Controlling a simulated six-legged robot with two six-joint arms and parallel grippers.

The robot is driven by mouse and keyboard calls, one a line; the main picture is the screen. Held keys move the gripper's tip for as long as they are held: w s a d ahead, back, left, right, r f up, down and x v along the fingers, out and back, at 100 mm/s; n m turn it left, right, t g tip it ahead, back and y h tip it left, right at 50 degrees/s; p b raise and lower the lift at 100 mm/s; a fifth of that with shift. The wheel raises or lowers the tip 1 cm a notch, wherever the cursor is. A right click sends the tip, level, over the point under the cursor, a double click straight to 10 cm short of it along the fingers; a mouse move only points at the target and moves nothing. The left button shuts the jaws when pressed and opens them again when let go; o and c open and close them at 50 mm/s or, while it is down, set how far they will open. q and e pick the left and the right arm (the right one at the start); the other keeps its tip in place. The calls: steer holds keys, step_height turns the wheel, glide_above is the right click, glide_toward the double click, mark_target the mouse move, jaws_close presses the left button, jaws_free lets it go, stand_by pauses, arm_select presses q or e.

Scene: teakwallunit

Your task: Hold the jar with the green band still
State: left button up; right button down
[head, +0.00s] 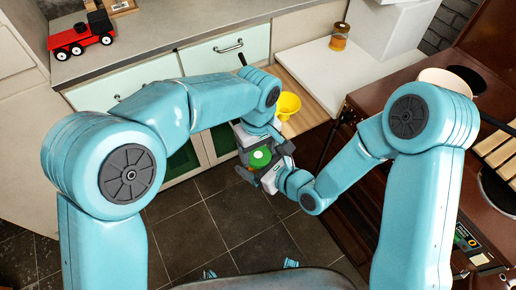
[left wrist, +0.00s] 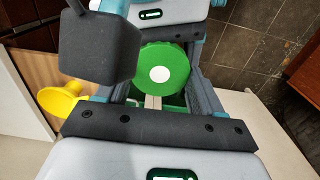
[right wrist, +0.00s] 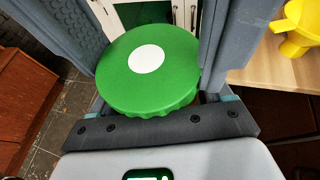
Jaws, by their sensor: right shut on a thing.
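A jar with a round green lid (head: 260,157) and a white dot on top is held upright between my two grippers, in front of the cabinets. Its lid fills much of the right wrist view (right wrist: 150,75), between the fingers of my right gripper (right wrist: 155,60), which is shut on the jar. The lid also shows in the left wrist view (left wrist: 165,78). My left gripper (left wrist: 160,85) has its fingers apart, one on each side of the jar. The jar's body and any green band are hidden below the lid and by the grippers.
A yellow funnel-like thing (head: 288,104) stands on the wooden surface (head: 303,90) behind the grippers. A jar with amber contents (head: 339,38) stands on the white counter. Dark floor tiles (head: 215,205) lie open below.

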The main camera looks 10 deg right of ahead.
arm_select(q)
steer(key=o, duration=1.1)
steer(key=shift+o, duration=0.2)
steer(key=shift+r, duration=0.1)
steer(key=shift+r, duration=2.15)
steer(key=shift+o, duration=0.8)
step_height(320, 180, up, 12)
steer(key=shift+a, duration=0.1)
